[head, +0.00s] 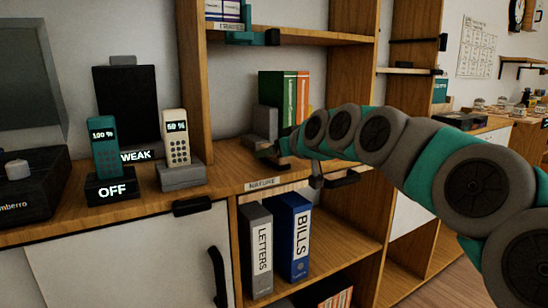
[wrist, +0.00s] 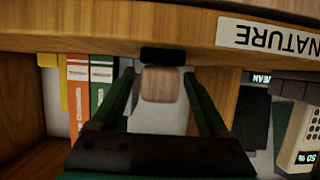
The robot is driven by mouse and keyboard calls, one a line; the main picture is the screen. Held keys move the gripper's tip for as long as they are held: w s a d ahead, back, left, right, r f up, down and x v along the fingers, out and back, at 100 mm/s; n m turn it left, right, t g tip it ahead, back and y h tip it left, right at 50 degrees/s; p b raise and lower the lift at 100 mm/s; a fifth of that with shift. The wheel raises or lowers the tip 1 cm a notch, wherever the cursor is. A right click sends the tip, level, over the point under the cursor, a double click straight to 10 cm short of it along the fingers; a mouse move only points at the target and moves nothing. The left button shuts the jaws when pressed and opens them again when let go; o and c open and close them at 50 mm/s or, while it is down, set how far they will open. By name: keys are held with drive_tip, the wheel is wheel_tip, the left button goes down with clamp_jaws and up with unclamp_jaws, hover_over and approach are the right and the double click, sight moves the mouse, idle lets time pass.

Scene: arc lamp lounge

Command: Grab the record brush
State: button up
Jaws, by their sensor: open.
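The record brush (wrist: 160,85) appears in the upside-down wrist view as a pale wooden block with a black pad, at the edge of the shelf (wrist: 100,22). My gripper (wrist: 158,78) is open, with one dark green finger on each side of the brush. Small gaps show between the fingers and the wood, so they look apart from it. In the head view my gripper (head: 281,150) is low over the same wooden shelf, above the NATURE label. I cannot make out the brush clearly there, behind and around my fingers.
Green and orange binders (head: 283,97) stand behind my gripper beside a grey block (head: 265,122). Two phones, teal (head: 105,147) and cream (head: 176,148), stand on docks to the left. An upright wooden panel (head: 192,80) divides the shelves. LETTERS and BILLS binders (head: 292,236) stand below.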

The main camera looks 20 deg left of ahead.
drive_tip(key=shift+x, duration=1.6)
drive_tip(key=shift+w+r, duration=0.1)
drive_tip(key=shift+r, duration=0.05)
clamp_jaws()
